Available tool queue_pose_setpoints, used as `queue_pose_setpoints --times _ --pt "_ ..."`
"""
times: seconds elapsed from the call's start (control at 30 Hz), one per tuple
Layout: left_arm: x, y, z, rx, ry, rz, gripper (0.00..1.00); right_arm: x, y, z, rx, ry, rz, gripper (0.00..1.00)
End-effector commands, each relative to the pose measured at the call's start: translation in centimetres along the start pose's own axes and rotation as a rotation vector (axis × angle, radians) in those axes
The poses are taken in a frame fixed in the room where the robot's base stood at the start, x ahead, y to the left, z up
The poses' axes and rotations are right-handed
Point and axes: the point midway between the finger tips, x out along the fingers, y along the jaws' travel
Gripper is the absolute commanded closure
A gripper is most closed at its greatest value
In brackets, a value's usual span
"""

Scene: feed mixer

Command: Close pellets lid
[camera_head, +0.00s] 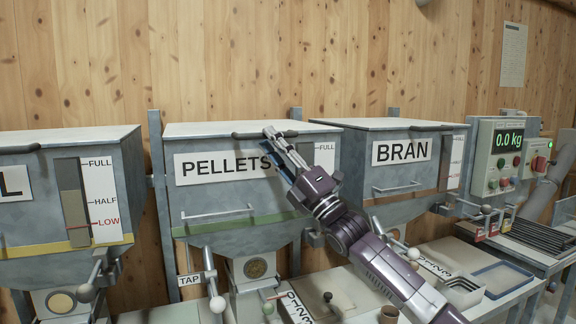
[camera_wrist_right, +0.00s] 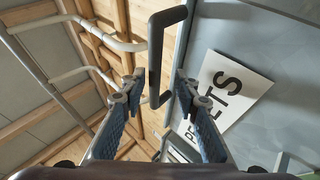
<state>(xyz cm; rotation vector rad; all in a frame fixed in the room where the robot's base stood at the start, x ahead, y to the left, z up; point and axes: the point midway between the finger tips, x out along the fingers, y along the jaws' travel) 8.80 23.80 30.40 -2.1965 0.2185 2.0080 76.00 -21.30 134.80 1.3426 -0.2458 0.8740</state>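The pellets bin (camera_head: 205,209) stands in the middle of the head view with a PELLETS label on its front. Its grey lid (camera_head: 215,128) lies flat across the top and looks down. A dark bar handle (camera_head: 248,135) runs along the lid's front edge. My right gripper (camera_head: 276,138) reaches up in front of the bin, its tips at the right part of the handle. In the right wrist view the right gripper (camera_wrist_right: 157,92) has its fingers apart, with the dark handle (camera_wrist_right: 155,60) between and beyond the tips; contact is unclear. My left gripper is not in view.
The bran bin (camera_head: 398,183) stands close on the right, and another bin (camera_head: 62,195) on the left. Levers with round knobs (camera_head: 217,304) stick out below. A control panel (camera_head: 503,158) reads 0.0 kg. Trays (camera_head: 503,278) stand on the lower right bench.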

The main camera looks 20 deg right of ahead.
Motion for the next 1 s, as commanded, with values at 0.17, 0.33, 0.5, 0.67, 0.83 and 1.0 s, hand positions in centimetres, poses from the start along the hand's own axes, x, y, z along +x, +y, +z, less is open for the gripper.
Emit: queue_pose_setpoints --times 0.17,0.33,0.5,0.67,0.83,1.0 --pt "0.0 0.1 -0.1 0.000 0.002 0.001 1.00 -3.6 -0.2 -0.1 0.001 0.001 -0.005 0.71" --pt "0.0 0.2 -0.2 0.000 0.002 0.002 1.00 -6.7 -0.3 -0.1 0.002 0.000 -0.006 0.71" --pt "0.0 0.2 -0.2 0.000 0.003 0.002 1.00 -9.0 -0.4 -0.1 0.001 0.000 -0.006 0.71" --pt "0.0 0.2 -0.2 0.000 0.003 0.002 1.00 -10.0 -0.3 -0.1 0.001 0.001 -0.004 0.71" --pt "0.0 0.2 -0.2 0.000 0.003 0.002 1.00 -10.3 -0.2 -0.1 0.001 0.001 -0.004 0.71" --pt "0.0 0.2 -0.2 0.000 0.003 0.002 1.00 -10.3 -0.2 -0.1 0.001 0.001 -0.004 0.71"
